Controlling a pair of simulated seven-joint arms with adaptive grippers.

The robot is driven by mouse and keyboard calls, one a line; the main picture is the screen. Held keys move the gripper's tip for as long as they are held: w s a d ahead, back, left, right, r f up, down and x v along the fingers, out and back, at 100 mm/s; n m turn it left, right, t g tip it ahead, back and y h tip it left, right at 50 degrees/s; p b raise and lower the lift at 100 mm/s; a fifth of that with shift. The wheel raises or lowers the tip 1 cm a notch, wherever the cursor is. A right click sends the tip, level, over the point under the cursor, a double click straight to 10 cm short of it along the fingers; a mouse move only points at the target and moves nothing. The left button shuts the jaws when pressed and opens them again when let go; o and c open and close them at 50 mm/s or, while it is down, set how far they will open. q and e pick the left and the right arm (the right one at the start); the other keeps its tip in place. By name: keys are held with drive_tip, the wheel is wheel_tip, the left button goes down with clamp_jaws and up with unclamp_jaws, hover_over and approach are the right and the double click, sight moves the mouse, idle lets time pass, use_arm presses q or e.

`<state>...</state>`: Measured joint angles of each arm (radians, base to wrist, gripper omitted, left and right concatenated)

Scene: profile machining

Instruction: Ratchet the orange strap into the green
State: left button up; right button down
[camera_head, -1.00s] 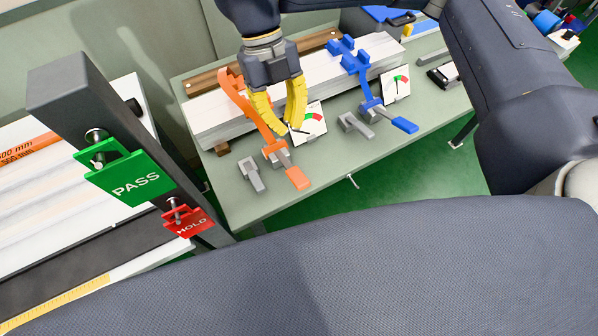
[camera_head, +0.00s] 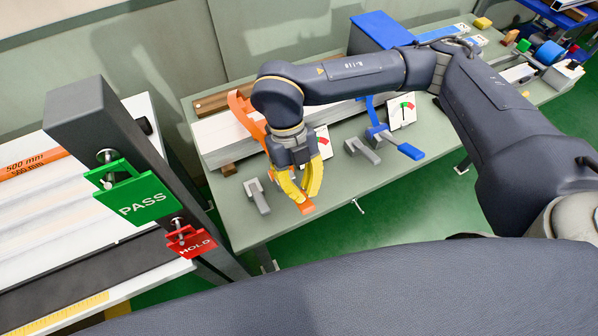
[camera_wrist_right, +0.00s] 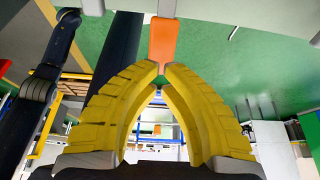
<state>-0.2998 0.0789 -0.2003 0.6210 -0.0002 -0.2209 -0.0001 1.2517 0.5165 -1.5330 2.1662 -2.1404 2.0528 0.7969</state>
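The orange strap (camera_head: 243,112) runs over the white profile stack on the bench. Its ratchet handle has an orange end (camera_head: 306,208), also seen in the right wrist view (camera_wrist_right: 162,40). My right gripper (camera_head: 306,198) is low over the ratchet, with its yellow fingertips at the handle. The ratchet body is mostly hidden by the gripper. My left gripper is out of view.
A blue strap's ratchet (camera_head: 381,136) and its gauge card (camera_head: 402,111) stand to the right. Grey clamp-like blocks (camera_head: 257,196) (camera_head: 362,150) lie near the bench front. A post with PASS (camera_head: 142,200) and HOLD (camera_head: 191,243) signs stands left.

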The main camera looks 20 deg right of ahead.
drive_tip(key=shift+x, duration=1.25)
drive_tip(key=shift+x, duration=1.4)
drive_tip(key=w+x, duration=0.1)
drive_tip(key=x, duration=0.5)
drive_tip(key=shift+f, duration=0.3)
wheel_tip(320, 180, up, 14)
hover_over(307, 205)
drive_tip(key=s, duration=0.3)
drive_tip(key=shift+s+d+r, duration=0.1)
drive_tip(key=shift+s+d, duration=0.05)
drive_tip(key=shift+d, duration=0.05)
